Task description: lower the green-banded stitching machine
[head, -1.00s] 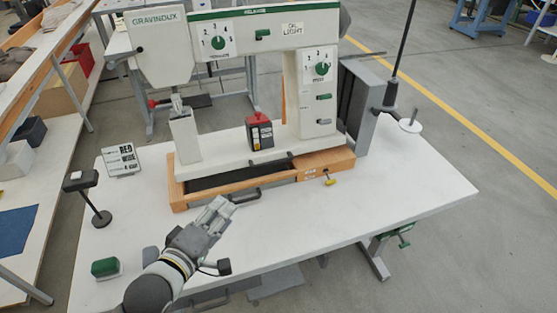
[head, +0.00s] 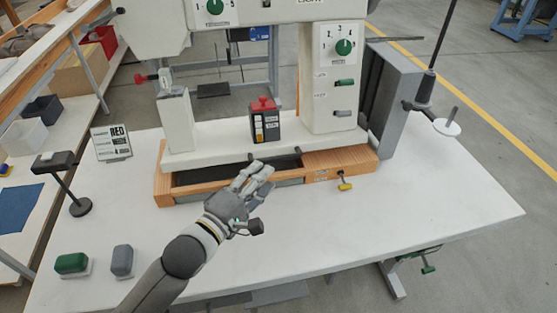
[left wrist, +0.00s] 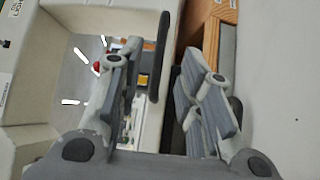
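The white stitching machine (head: 334,85) stands upright on its white bed, set in a wooden base frame (head: 340,163) on the table. Its upper part, with the green band, is cut off at the top in the head view. My left gripper (head: 262,172) is at the front of the wooden frame and hides part of its front edge and the front handle. In the left wrist view its two fingers (left wrist: 158,75) are apart, with a dark bar (left wrist: 160,55) showing between them. I cannot tell whether they touch it. My right gripper is in neither view.
A red-topped box (head: 265,120) stands on the machine bed. A yellow knob (head: 346,186) sticks out at the frame's front right. A sign (head: 111,144), a black stand (head: 80,206) and green (head: 72,264) and grey (head: 123,262) blocks are on the left. The right tabletop is clear.

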